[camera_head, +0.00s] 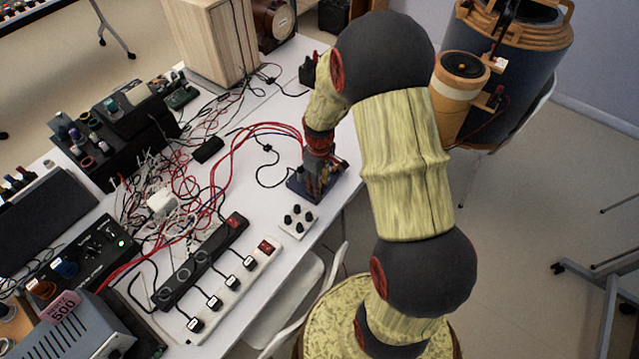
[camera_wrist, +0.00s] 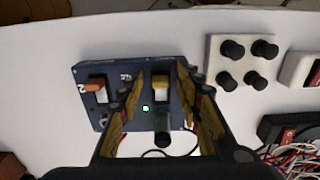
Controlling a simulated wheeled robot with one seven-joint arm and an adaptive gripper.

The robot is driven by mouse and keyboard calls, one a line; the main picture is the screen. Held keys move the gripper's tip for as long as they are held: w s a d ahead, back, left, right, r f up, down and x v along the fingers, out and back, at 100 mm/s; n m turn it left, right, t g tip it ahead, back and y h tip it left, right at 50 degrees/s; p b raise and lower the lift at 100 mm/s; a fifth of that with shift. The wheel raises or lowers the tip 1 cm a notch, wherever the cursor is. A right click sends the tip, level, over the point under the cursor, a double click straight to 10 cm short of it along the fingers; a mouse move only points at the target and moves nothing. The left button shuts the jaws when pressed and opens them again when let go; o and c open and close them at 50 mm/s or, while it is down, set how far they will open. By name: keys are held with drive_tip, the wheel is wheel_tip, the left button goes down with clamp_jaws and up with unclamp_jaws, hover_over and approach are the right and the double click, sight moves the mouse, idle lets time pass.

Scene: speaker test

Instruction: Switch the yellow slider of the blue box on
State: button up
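The blue box (camera_wrist: 82,72) lies on the white table in the wrist view. It carries a yellow slider (camera_wrist: 160,82), an orange slider (camera_wrist: 94,86) to its left, a lit green light (camera_wrist: 145,108) and a dark knob (camera_wrist: 163,140). My gripper (camera_wrist: 162,76) is open, its fingertips on either side of the yellow slider with visible gaps. Whether the fingertips touch the box cannot be told. In the head view my gripper (camera_head: 315,188) points down over the blue box (camera_head: 335,172) and hides much of it, including the yellow slider.
A white block with several black knobs (camera_head: 297,221) stands close to the box. Power strips (camera_head: 235,285) lie nearer the table's front. Red cables (camera_head: 245,140) and tangled wires lie left of my gripper. The table edge is close on the right.

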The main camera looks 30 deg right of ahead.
wheel_tip(320, 180, up, 12)
idle(0.6)
idle(0.5)
